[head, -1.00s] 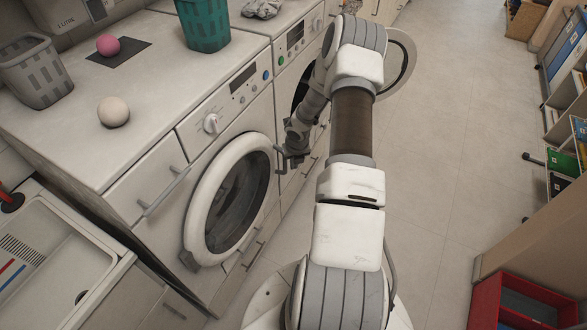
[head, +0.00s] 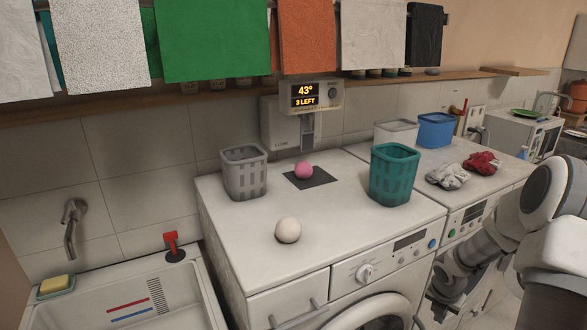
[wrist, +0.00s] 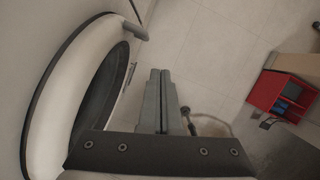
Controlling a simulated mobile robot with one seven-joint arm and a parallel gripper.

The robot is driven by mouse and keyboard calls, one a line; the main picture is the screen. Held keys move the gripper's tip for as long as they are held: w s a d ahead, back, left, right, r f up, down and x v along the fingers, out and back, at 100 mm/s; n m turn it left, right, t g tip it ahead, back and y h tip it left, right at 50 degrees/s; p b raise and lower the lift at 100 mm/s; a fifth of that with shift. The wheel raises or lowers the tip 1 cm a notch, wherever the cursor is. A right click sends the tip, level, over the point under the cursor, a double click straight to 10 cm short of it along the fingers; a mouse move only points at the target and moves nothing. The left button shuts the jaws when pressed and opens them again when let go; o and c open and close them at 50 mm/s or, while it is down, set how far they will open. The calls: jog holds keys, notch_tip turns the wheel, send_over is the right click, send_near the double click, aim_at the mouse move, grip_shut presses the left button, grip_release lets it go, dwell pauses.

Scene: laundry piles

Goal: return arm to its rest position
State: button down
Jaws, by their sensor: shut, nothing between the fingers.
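My gripper (wrist: 160,74) is shut and empty in the wrist view, its two fingers together and pointing away over the pale floor. A round white washer door rim (wrist: 38,100) is close on its left, apart from the fingers. In the head view my arm reaches in from the right edge, bent, in front of the machines. Its far end hangs low in front of the right machine, and the fingertips are hard to make out there.
The left machine's top holds a grey basket (head: 244,172), a teal basket (head: 394,175), a white ball (head: 288,230) and a pink ball (head: 304,170). Grey cloth (head: 447,177) and red cloth (head: 481,163) lie right. A red box (wrist: 283,92) stands on open floor (wrist: 210,45).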

jog(key=s+a+r+m, duration=0.2)
jog(key=a+r+m, duration=0.2)
jog(key=r, duration=0.3)
jog(key=s+a+r+m+h, duration=0.1)
jog(key=s+a+r+m, duration=0.15)
jog(key=r+m, duration=0.35)
jog(key=s+a+r+m, duration=0.1)
jog(key=a+r+m, duration=0.2)
jog(key=a+r, duration=0.35)
jog(key=s+a+r+m+t+y, duration=0.1)
jog(key=s+a+r+m, duration=0.4)
jog(key=s+a+m, duration=0.1)
jog(key=s+a+r+m+t+y, duration=0.2)
jog(key=s+a+r+m, duration=0.4)
jog(key=s, duration=0.4)
jog(key=shift+s+a+m+y, duration=0.3)
jog(key=shift+m, duration=0.6)
